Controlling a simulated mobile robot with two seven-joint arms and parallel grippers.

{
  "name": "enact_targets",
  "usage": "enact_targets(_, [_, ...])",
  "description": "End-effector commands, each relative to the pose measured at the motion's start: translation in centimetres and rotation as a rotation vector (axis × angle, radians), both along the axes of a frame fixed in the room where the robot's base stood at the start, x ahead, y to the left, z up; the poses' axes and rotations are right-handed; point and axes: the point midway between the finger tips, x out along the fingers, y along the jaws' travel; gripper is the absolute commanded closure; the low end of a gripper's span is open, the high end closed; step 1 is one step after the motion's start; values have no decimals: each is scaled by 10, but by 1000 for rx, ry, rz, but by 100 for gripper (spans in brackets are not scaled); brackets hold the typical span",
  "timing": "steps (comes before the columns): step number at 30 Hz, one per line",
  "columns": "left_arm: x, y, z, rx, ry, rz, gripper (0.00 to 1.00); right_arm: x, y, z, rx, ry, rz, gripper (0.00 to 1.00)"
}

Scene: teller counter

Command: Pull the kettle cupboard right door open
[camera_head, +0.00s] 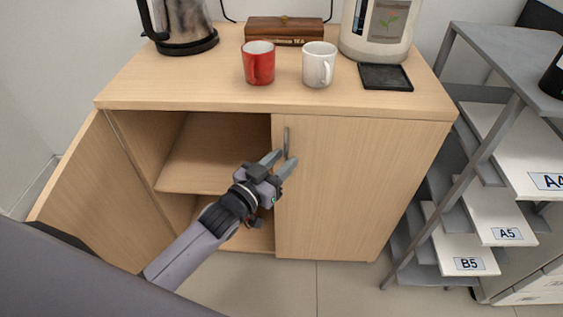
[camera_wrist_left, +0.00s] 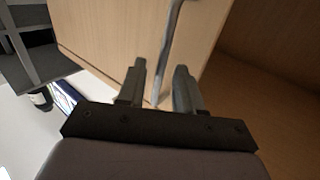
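The kettle cupboard's right door (camera_head: 338,190) is shut, a light wood panel with a vertical metal bar handle (camera_head: 287,141) near its left edge. My left gripper (camera_head: 281,160) is at the lower part of this handle, with its fingers apart. In the left wrist view the handle (camera_wrist_left: 168,45) runs between the two fingertips of the gripper (camera_wrist_left: 163,80), with gaps visible beside it. Contact with the handle cannot be told. The left door (camera_head: 95,195) stands wide open, showing the shelf (camera_head: 205,170). My right gripper is not in view.
On the cupboard top (camera_head: 200,90) stand a kettle (camera_head: 185,25), a red mug (camera_head: 258,63), a white mug (camera_head: 319,64), a wooden box (camera_head: 285,30), a white dispenser (camera_head: 378,30) and a black tray (camera_head: 385,77). A grey paper rack (camera_head: 455,180) stands close on the right. Floor in front is clear.

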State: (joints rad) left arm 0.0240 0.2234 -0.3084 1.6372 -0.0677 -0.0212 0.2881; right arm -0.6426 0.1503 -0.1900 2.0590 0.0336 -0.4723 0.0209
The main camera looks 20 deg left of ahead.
Motion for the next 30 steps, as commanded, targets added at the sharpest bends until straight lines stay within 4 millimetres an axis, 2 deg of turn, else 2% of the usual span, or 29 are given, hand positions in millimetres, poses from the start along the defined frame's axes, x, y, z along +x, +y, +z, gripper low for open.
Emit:
enact_targets(9, [3, -1, 0, 0, 0, 0, 65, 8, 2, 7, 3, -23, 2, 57])
enact_targets(11, [3, -1, 0, 0, 0, 0, 81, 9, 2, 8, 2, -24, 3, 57])
enact_targets(12, [2, -1, 0, 0, 0, 0, 94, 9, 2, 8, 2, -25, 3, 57])
enact_targets(13, [2, -1, 0, 0, 0, 0, 100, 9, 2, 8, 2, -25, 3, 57])
enact_targets(30, [2, -1, 0, 0, 0, 0, 100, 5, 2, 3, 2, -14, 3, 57])
